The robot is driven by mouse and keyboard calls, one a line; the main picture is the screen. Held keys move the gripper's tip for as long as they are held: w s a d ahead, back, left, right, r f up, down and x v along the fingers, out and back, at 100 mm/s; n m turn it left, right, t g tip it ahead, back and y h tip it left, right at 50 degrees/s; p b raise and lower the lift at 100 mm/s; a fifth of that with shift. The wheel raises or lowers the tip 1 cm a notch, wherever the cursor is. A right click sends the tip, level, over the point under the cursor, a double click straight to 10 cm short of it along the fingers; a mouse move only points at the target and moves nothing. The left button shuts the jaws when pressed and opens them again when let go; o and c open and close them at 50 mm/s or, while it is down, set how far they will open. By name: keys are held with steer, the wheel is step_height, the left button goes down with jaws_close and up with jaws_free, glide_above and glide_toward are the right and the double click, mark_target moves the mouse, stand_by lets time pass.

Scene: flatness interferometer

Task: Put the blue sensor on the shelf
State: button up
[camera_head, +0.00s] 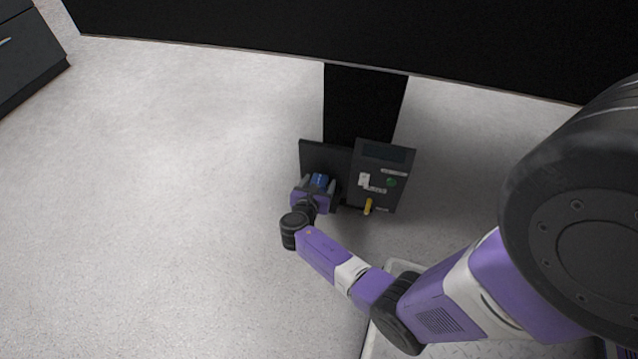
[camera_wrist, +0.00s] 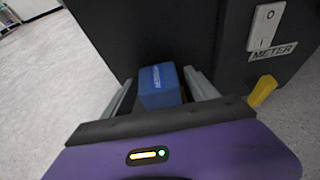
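The blue sensor (camera_wrist: 160,84) is a small blue block with pale lettering, in front of a dark panel. It also shows as a small blue patch in the head view (camera_head: 319,181). My gripper (camera_wrist: 158,76) has its two grey fingers on either side of the sensor, with a narrow gap visible at each side. In the head view my gripper (camera_head: 318,184) is low, at the dark panel (camera_head: 318,155). The sensor's lower part is hidden by my gripper's body. I cannot make out which surface is the shelf.
A large black surface (camera_head: 350,30) spans the top. Pale floor (camera_head: 150,200) at left is clear.

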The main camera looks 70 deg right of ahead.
steer(key=shift+a+r, duration=0.15)
steer(key=shift+r, duration=0.05)
steer(key=w+p+v, duration=0.1)
steer(key=p+v, duration=0.5)
steer(key=v, duration=0.5)
steer(key=s+a+f+m+t+y, duration=0.1)
steer(key=s+a+m+t+y, duration=0.3)
steer(key=a, duration=0.7)
steer(key=s+a+f+m+t+y, duration=0.2)
steer(key=s+a+m+y, duration=0.15)
steer(key=s+a, duration=0.45)
steer(key=s+a+r+m+t+y, duration=0.1)
steer(key=a+r+m+t+y, duration=0.1)
steer(key=r, duration=0.8)
steer(key=s+a+r+m+t+y, duration=0.2)
steer(key=a+r+m+t, duration=0.1)
steer(key=r, duration=0.8)
steer(key=s+a+r+m+t+y, duration=0.2)
steer(key=r+m, duration=0.4)
steer(key=r, duration=0.5)
steer(key=a+t, duration=0.1)
steer(key=a, duration=0.1)
steer(key=shift+a+r, duration=0.15)
steer(key=shift+a, duration=0.2)
